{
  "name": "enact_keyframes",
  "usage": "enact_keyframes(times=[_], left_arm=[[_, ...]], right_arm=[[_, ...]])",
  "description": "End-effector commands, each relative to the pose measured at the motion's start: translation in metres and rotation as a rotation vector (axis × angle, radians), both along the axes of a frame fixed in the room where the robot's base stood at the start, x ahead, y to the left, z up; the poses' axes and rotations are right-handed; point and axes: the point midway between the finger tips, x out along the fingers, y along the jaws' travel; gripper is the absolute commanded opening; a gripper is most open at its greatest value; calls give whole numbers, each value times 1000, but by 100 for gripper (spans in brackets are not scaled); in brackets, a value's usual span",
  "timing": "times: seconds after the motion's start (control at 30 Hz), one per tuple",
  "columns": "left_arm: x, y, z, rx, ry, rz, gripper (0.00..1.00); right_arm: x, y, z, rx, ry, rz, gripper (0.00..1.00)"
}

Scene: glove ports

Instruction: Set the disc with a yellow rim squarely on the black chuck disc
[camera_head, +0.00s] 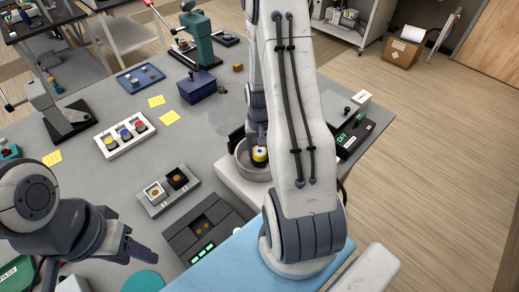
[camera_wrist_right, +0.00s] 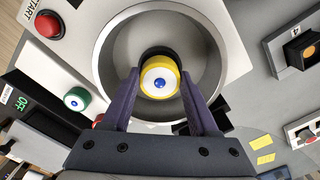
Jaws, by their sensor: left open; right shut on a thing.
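The disc with a yellow rim (camera_wrist_right: 160,80) has a white face and a blue centre. My right gripper (camera_wrist_right: 158,88) is shut on it, one finger at each side. The disc also shows in the head view (camera_head: 260,154), inside the round metal bowl. The black chuck disc (camera_wrist_right: 159,52) shows only as a dark edge behind the held disc; most of it is hidden. I cannot tell whether the two touch. My left gripper (camera_head: 137,252) is open and empty over the table at the lower left, far from the bowl.
The metal bowl's rim (camera_wrist_right: 102,62) rings the right gripper's fingers. A red START button (camera_wrist_right: 48,24) and a green button (camera_wrist_right: 76,98) lie to the left. A white tray (camera_head: 112,151) of coloured discs, a grey two-slot block (camera_head: 157,209) and a blue box (camera_head: 197,88) stand on the table.

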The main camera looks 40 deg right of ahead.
Motion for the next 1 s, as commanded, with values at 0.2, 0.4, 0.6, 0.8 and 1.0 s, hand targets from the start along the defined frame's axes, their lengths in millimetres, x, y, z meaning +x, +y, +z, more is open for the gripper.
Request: enact_keyframes(times=[0.2,0.4,0.6,0.8,1.0], left_arm=[[0,0,-5,0,0,0,50],[0,0,-9,0,0,0,50],[0,0,-13,0,0,0,50],[0,0,-12,0,0,0,50],[0,0,-12,0,0,1,50]], right_arm=[[0,0,-7,0,0,0,5],[0,0,-12,0,0,0,5],[0,0,-17,0,0,0,5],[0,0,-16,0,0,0,95],[0,0,-15,0,0,0,95]])
